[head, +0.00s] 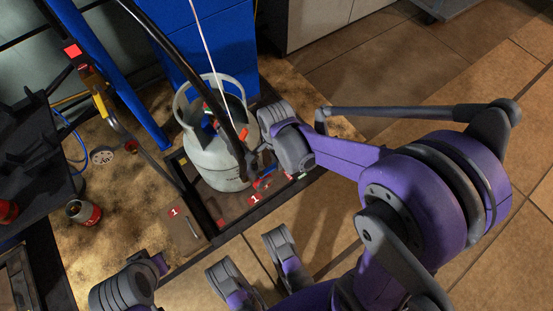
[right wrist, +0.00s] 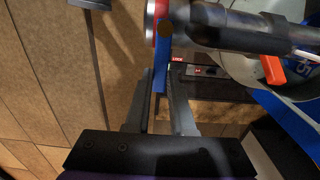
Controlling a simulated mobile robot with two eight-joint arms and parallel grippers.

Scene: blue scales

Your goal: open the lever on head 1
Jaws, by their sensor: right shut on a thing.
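Head 1 is the black filling head (right wrist: 240,32) on the end of a thick black hose (head: 185,72). It hangs beside a grey gas cylinder (head: 212,160), which also shows in the right wrist view (right wrist: 237,68). A narrow blue lever (right wrist: 160,78) hangs below a red part of the head (right wrist: 161,24). My right gripper (right wrist: 163,82) is shut on the blue lever, its two dark fingers on either side. In the head view my right gripper (head: 259,160) is at the cylinder's right side, and the lever is mostly hidden.
The cylinder stands on a dark-framed scale platform (head: 207,221) with red number 1 labels. A small red canister (head: 83,212) stands on the left near a black rack (head: 35,150). Blue posts (head: 195,50) rise behind. Open tiled floor (head: 405,65) lies to the right.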

